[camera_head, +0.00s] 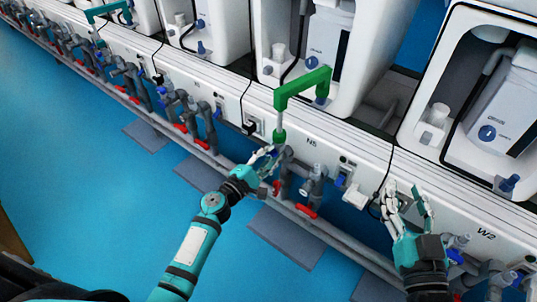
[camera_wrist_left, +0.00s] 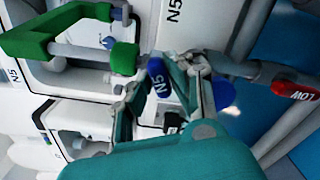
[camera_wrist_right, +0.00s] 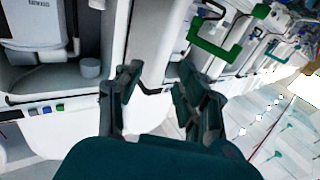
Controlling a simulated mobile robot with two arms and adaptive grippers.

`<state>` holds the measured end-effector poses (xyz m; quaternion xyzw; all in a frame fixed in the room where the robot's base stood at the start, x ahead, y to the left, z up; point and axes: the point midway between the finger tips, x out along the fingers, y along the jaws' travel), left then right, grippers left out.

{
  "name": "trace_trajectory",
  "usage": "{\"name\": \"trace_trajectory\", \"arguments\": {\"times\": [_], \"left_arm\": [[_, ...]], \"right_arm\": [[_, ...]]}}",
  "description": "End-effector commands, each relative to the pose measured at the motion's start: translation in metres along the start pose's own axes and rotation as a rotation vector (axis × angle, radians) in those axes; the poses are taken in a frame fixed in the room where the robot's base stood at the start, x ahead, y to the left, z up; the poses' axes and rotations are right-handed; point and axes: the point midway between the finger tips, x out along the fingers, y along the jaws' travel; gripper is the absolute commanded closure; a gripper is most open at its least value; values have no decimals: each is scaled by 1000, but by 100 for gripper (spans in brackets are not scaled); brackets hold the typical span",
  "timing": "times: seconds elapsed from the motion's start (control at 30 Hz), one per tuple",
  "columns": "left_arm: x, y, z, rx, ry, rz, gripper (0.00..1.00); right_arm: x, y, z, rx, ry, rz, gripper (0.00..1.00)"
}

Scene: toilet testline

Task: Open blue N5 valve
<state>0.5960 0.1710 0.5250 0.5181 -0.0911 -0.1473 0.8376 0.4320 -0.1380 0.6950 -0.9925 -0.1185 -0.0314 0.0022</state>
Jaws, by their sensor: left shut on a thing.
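The blue N5 valve (camera_wrist_left: 157,78) shows in the left wrist view with "N5" printed on its handle. It sits between the fingers of my left gripper (camera_wrist_left: 172,88), which is shut on it. In the head view my left gripper (camera_head: 264,158) is at the N5 pipes, just below the green pipe (camera_head: 304,88), and its fingers hide most of the valve. My right gripper (camera_head: 408,204) is open and empty in front of the white panel, left of the W2 label. In the right wrist view my right gripper's fingers (camera_wrist_right: 155,95) are spread with nothing between them.
Grey pipes with red handles (camera_head: 306,211) run low along the white panel (camera_head: 360,165). A red handle marked LOW (camera_wrist_left: 295,90) is near my left gripper. A black cable (camera_head: 384,180) hangs beside my right gripper. The blue floor (camera_head: 90,200) in front is mostly clear.

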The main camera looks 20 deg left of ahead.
Motion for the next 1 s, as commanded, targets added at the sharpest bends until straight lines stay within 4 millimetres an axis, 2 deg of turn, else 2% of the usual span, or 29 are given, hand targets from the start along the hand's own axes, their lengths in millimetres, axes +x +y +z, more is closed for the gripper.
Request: {"name": "trace_trajectory", "arguments": {"times": [0.33, 0.57, 1.0], "left_arm": [[0, 0, 0, -334, 2, -2, 100], [0, 0, 1, -553, 2, -2, 100], [0, 0, 0, -927, 3, -2, 100]], "right_arm": [[-9, 5, 34, -3, -209, 13, 62], [-25, 10, 66, -4, -408, 24, 62], [-88, 20, 123, 0, -850, 52, 62]]}}
